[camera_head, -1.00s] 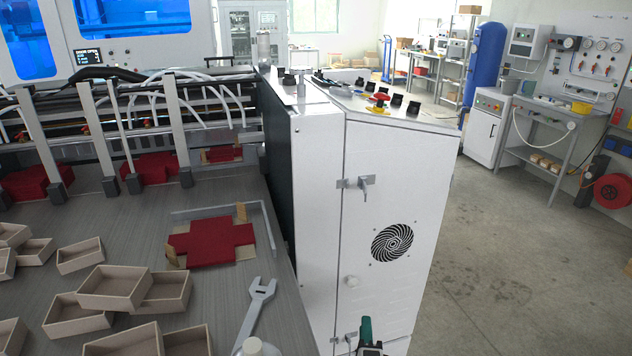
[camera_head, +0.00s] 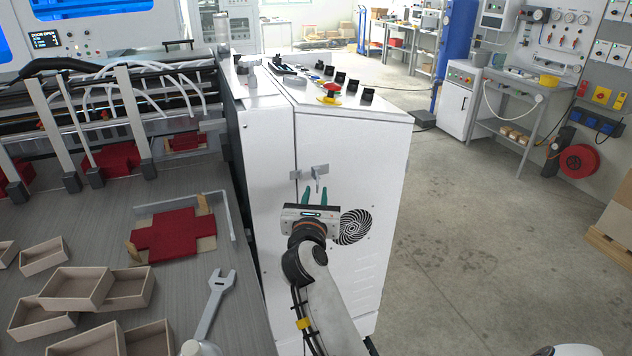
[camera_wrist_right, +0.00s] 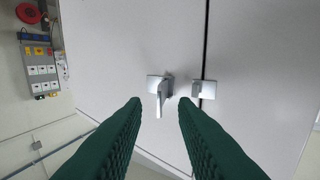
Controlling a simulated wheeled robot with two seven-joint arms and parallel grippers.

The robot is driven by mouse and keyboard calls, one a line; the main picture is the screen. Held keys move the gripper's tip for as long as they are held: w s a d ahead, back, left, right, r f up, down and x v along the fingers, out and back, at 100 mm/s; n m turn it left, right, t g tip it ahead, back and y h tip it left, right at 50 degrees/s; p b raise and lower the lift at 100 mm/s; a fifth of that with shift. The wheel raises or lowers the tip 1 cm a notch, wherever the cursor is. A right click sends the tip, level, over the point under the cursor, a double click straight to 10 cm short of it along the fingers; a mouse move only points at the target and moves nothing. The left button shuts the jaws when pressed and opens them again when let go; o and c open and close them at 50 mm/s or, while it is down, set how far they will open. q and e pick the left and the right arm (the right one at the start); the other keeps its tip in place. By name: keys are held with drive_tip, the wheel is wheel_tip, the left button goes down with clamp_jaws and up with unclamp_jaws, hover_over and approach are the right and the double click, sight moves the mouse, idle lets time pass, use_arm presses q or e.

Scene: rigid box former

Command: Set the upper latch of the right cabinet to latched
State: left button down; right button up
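The upper latch (camera_head: 317,172) is a small grey lever on a plate on the white right cabinet's front (camera_head: 348,270), near the door seam. A separate grey catch plate (camera_head: 296,174) sits at the seam to its left. In the right wrist view the latch lever (camera_wrist_right: 161,92) points down the picture, with a visible gap to the catch plate (camera_wrist_right: 204,89). My right gripper (camera_head: 318,195) is open just in front of the latch. Its green fingers (camera_wrist_right: 158,120) lie either side of the lever in the wrist view, apparently not touching. My left gripper is out of view.
A round fan vent (camera_head: 353,227) is right of my right gripper. A red emergency button (camera_head: 330,91) is on the cabinet top. The table at left holds a wrench (camera_head: 214,300), open boxes (camera_head: 75,287) and a red cross-shaped blank (camera_head: 166,238). Floor (camera_head: 470,240) to the right is clear.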

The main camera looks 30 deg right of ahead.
sight(317, 188)
drive_tip(key=shift+x, duration=2.05)
drive_tip(key=shift+c, duration=0.6)
drive_tip(key=shift+p, duration=0.3)
clamp_jaws()
